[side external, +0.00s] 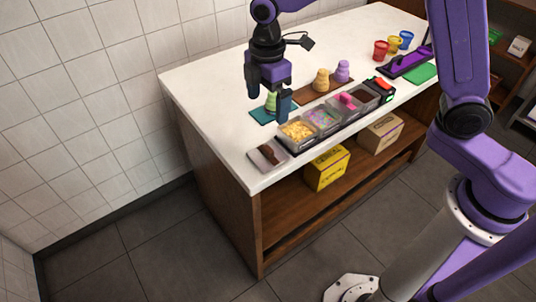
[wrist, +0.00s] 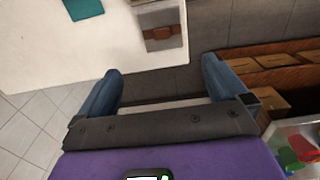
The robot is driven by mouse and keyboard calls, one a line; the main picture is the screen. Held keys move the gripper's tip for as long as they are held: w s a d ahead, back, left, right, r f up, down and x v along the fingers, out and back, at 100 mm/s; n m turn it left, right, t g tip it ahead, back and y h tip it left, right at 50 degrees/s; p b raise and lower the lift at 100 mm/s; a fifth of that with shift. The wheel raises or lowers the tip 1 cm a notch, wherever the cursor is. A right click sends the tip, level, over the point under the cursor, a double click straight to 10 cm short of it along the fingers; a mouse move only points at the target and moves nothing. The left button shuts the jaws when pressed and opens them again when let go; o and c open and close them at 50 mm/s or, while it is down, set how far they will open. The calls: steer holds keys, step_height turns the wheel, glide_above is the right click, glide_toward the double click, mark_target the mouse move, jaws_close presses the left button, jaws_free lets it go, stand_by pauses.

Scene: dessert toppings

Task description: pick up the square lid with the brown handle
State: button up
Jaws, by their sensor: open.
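The square lid (side external: 261,160) with a brown handle lies flat on the counter's near left corner, beside the end of the topping containers. In the wrist view the lid (wrist: 148,20) shows at the top, beyond the fingertips, with its handle running across the picture. My gripper (side external: 283,108) hangs over the counter in the side view, near the green swirl and apart from the lid. In the wrist view my gripper (wrist: 161,70) has its blue fingers wide apart with nothing between them.
Topping containers (side external: 297,132) stand in a row right of the lid. A green swirl (side external: 271,100) on a teal mat (side external: 259,115) is behind it. Yellow and purple swirls stand on a brown board (side external: 308,95). The counter's edge is close to the lid; boxes (side external: 327,168) sit below.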

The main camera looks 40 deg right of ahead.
mark_target(268, 148)
step_height(268, 148, down, 16)
steer(key=shift+s+r, duration=0.15)
steer(key=shift+r, duration=0.05)
stand_by(0.4)
steer(key=c, duration=0.8)
